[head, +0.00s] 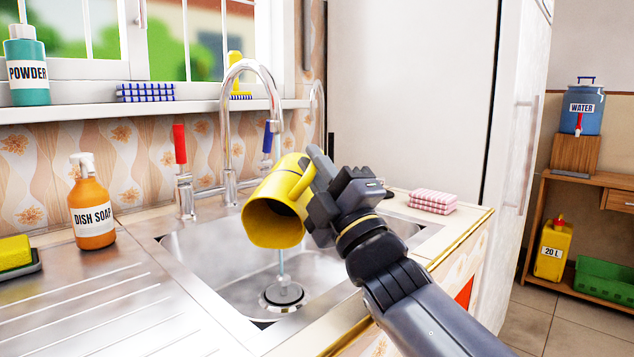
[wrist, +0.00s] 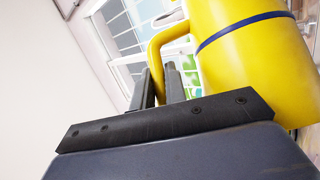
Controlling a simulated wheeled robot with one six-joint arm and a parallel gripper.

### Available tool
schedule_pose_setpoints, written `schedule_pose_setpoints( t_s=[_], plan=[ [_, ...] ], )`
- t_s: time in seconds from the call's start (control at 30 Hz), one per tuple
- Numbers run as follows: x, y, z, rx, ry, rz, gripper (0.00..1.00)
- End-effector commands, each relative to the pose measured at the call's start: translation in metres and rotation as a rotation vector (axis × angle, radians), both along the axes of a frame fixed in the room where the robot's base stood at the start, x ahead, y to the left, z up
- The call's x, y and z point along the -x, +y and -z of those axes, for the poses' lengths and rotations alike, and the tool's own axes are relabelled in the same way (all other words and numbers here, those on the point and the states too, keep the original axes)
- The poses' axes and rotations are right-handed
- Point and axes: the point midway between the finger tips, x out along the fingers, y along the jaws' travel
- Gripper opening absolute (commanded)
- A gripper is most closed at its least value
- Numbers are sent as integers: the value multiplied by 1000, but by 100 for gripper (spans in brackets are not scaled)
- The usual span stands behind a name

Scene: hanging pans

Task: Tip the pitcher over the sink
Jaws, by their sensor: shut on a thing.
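The yellow pitcher (head: 277,200) is held tilted above the metal sink (head: 205,258), its open mouth facing down and toward the head camera. My gripper (head: 314,170) is shut on the pitcher's handle from the right. In the wrist view, my gripper's fingers (wrist: 160,84) close around the yellow handle (wrist: 158,52), beside the pitcher body (wrist: 245,60) with its dark blue band. A thin pale-blue vertical streak (head: 281,262) shows below the pitcher over the round drain (head: 284,295). I cannot tell whether it is water or a stem.
The curved faucet (head: 229,120) rises close behind the pitcher, with a red-handled tap (head: 181,145) and a blue-handled one (head: 267,138). An orange dish soap bottle (head: 91,205) stands left of the sink. A folded pink checked cloth (head: 433,202) lies on the right.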

Motion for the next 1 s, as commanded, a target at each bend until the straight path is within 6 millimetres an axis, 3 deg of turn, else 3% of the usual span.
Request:
schedule_pose_setpoints(
  t_s=[1.0],
  plan=[
    [9, 2, -2, 14, -73, 0, 0]
  ],
)
